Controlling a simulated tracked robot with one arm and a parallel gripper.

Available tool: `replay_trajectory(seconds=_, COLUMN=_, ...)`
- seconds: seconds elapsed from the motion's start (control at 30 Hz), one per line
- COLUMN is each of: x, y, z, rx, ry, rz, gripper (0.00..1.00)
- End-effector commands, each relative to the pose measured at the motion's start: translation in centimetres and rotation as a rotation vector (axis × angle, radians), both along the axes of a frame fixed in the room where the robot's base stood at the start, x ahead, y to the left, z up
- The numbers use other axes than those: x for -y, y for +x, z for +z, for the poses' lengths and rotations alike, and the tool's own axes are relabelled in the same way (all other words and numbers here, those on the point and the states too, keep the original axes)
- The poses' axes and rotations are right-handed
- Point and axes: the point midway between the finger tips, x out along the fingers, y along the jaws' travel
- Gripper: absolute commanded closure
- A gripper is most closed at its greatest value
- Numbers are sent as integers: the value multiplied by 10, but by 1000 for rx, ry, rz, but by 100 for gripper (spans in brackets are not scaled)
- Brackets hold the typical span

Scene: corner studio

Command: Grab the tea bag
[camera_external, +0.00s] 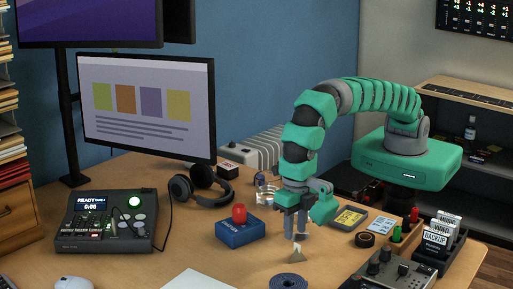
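My gripper (296,236) points straight down over the front right part of the desk. Its two fingers are apart with a narrow gap between them, and I see nothing held there. A small pale, roughly triangular thing (297,255), which looks like the tea bag, is on the desk just below the fingertips. It is small in the picture, and I cannot tell whether the fingertips touch it.
A blue box with a red button (240,229) stands left of my gripper. A dark coiled roll (288,282) lies in front, and a black tape roll (365,240) to the right. A mixer (388,270) and card holder (438,243) fill the right edge. White paper (197,281) lies front left.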

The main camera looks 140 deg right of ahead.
Motion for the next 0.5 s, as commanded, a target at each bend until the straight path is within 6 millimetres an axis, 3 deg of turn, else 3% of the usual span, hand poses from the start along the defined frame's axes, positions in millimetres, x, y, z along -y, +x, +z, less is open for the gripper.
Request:
replay_trajectory(seconds=0.3, x=-5, y=-5, z=-40, rx=-4, ry=-1, rz=1, gripper=68)
replay_trajectory(seconds=0.5, x=-4, y=-5, z=-43, rx=-3, ry=0, rz=1, gripper=68)
